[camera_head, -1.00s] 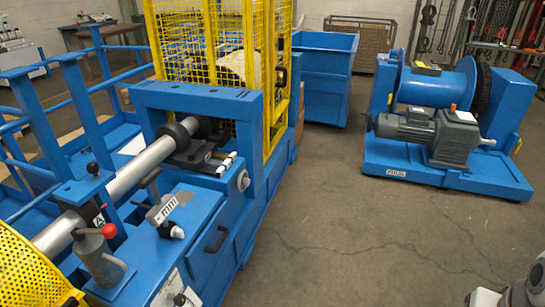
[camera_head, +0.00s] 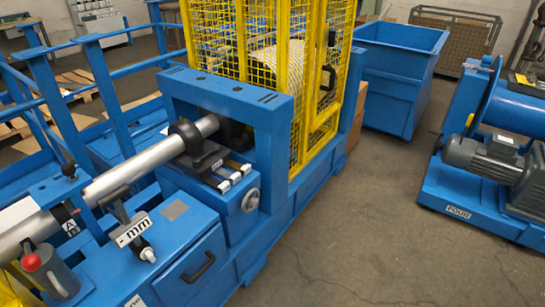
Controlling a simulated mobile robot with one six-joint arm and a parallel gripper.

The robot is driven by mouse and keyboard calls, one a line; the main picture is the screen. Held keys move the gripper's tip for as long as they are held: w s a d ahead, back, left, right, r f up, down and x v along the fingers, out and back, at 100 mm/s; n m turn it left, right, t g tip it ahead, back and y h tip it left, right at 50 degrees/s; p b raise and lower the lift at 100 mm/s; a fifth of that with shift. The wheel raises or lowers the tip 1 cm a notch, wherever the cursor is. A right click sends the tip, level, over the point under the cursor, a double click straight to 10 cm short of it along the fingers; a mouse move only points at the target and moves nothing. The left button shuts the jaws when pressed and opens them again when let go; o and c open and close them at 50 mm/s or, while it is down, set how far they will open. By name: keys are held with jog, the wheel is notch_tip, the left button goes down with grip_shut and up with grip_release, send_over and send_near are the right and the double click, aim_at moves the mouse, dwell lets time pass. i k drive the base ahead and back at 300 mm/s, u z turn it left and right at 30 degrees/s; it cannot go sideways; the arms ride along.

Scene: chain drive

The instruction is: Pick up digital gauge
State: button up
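I cannot tell for certain which thing is the digital gauge. A small dark and yellow item (camera_head: 524,80) lies on top of the blue winch frame at the right edge; it is too small to read. A white plate marked "mm" (camera_head: 133,230) sits on a small bracket on the blue machine (camera_head: 190,240), beside the long steel shaft (camera_head: 115,178). My gripper is not in view.
The yellow mesh guard (camera_head: 275,75) stands on the machine. A blue bin (camera_head: 400,75) is behind it. The winch with its grey motor (camera_head: 487,160) stands at right. The concrete floor (camera_head: 350,240) between machine and winch is clear.

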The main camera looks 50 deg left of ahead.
aim_at(128, 233)
jog(key=u, duration=3.5)
jog(key=i, duration=1)
jog(key=z, duration=0.1)
